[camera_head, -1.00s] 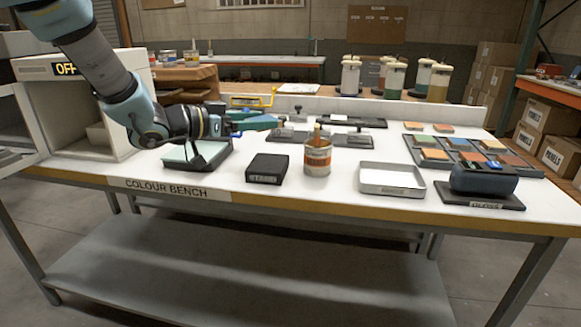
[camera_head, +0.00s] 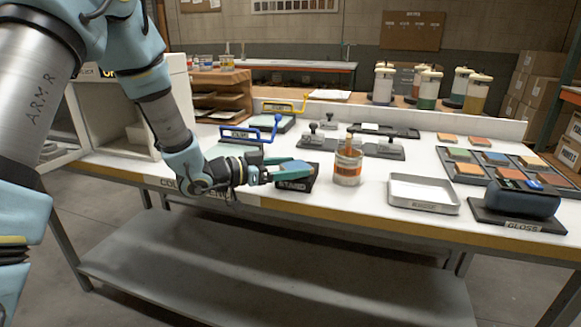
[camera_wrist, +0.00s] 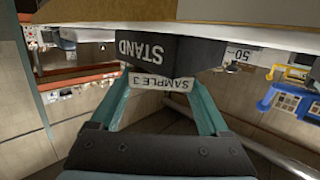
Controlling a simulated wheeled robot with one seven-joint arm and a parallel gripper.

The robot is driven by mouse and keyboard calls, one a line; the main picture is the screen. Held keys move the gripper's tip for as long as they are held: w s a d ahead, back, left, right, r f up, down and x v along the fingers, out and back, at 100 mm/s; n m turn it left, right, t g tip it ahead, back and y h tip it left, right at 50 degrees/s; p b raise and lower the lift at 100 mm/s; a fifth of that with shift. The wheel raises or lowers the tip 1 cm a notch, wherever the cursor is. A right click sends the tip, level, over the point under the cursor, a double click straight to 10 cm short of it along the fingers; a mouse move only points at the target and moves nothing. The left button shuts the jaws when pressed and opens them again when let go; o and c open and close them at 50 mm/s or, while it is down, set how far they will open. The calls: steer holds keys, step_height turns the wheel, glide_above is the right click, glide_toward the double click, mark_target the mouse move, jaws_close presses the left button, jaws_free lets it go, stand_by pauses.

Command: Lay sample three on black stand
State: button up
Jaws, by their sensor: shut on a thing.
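The black stand (camera_head: 294,184), a low block lettered STAND, sits near the front edge of the bench, left of the paint tin. My gripper (camera_head: 286,168) is at the stand, coming from the left, with its teal fingers at the level of the stand's top. In the wrist view, my gripper (camera_wrist: 165,88) is shut on sample three (camera_wrist: 164,83), whose white label reads SAMPLE 3 between the fingertips. The stand (camera_wrist: 160,50) shows right beyond it. Most of the sample is hidden, and I cannot tell whether it touches the stand.
A shallow metal tray (camera_head: 423,194) and a dark block on the GLOSS base (camera_head: 516,208) lie further right. Blue-handled (camera_head: 254,133) and yellow-handled (camera_head: 285,108) devices stand behind my gripper.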

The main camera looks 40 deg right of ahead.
steer(key=shift+f, duration=0.15)
steer(key=o, duration=1.2)
